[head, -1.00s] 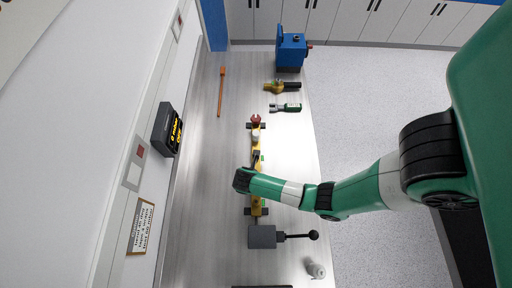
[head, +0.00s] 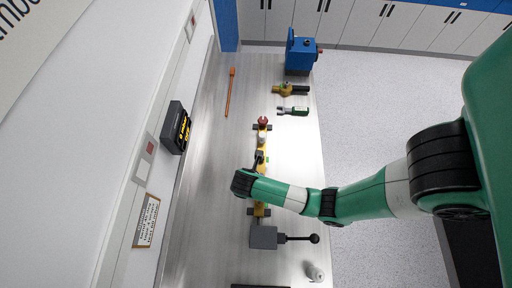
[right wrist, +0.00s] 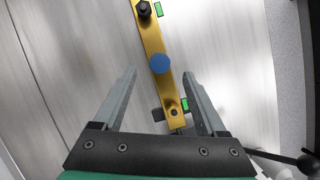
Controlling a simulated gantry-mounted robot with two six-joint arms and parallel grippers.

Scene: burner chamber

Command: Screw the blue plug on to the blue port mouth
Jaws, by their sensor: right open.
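A blue round piece (right wrist: 160,63) sits on a yellow bar (right wrist: 150,35) in the right wrist view. I cannot tell whether it is the plug or the port mouth with the plug on it. My right gripper (right wrist: 159,74) is open and empty, its fingertips on either side of the blue piece in the picture and apart from it. In the head view my right arm reaches in from the right, its wrist (head: 243,183) over the yellow bar assembly (head: 258,210) and hiding part of it. The blue piece is hidden there. My left gripper is not in view.
The bar carries a dark bolt (right wrist: 144,9) and a red knob (head: 263,121). A grey block with a black-knobbed lever (head: 264,237) stands near its lower end. The table's left side is clear.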

